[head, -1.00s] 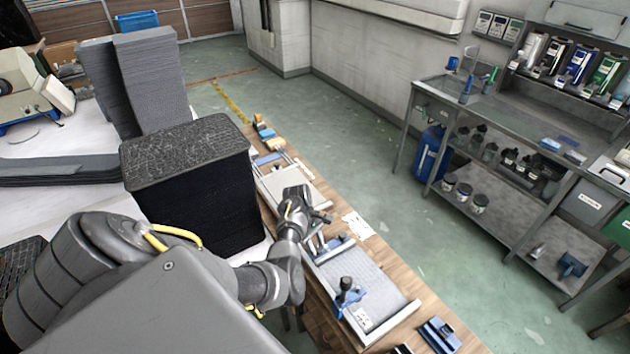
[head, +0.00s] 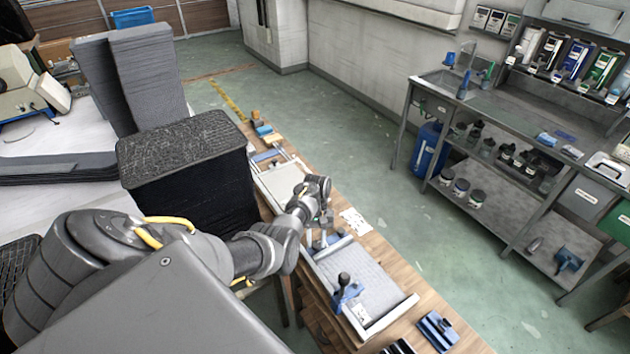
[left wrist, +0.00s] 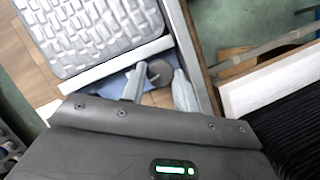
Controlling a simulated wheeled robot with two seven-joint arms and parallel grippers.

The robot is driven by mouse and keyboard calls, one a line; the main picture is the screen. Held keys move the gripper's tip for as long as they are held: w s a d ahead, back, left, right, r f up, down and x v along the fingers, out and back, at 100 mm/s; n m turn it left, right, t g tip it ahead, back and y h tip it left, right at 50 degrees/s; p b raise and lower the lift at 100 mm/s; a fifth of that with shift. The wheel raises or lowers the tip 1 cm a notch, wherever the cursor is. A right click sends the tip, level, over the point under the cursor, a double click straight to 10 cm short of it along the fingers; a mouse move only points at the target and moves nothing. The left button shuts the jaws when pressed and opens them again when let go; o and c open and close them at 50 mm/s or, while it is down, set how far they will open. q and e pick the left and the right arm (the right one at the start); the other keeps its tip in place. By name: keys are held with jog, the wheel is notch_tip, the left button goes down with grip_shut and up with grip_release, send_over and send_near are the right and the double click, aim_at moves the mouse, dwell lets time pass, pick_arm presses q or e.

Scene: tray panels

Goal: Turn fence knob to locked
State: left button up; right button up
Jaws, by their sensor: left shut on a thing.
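My left gripper (head: 323,232) reaches down over the upper end of the nearer tray (head: 372,287) on the bench. In the left wrist view, a dark round fence knob (left wrist: 160,72) sits beside the white fence rail (left wrist: 118,66). The pale fingers (left wrist: 159,87) of my left gripper are on either side of the knob, shut on it. The lower part of the knob is hidden by the gripper body. I cannot read any lock marking. My right gripper is not in view.
A blue clamp with a black knob (head: 344,280) stands on the tray's near side. A blue block (head: 438,331) lies at the bench's near end. A white sheet (head: 355,221) lies right of the gripper.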

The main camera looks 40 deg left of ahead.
pick_arm(q)
jog(key=shift+w+m+y, duration=0.1)
jog(key=shift+m+y, duration=0.2)
jog(key=shift+m, duration=0.7)
jog(key=shift+d, duration=0.1)
jog(key=o, duration=0.7)
